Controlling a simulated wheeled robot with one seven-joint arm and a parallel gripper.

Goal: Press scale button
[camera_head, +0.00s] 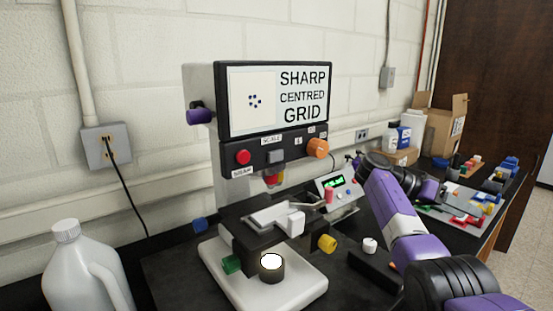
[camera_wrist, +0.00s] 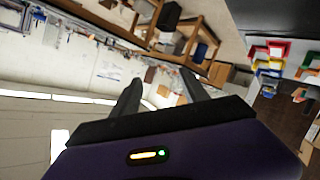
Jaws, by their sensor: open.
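A microscope-like instrument (camera_head: 225,200) stands on the bench in the head view, with a screen (camera_head: 290,97) reading "SHARP CENTRED GRID". Below the screen, a black panel carries a small grey button (camera_head: 277,156) under a label that appears to read "SCALE". A red button (camera_head: 243,157) is left of it and an orange knob (camera_head: 318,148) right of it. My purple arm rises at the right, apart from the panel; its gripper end is hard to make out there. In the wrist view my gripper (camera_wrist: 161,88) is open and empty, facing the room, with no button in sight.
A white jug (camera_head: 85,270) stands at the front left. A small device with a green display (camera_head: 334,182) sits behind the stage, right of the panel. Boxes and bottles (camera_head: 405,137) and colored parts (camera_head: 480,205) lie at the right. Space before the panel looks clear.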

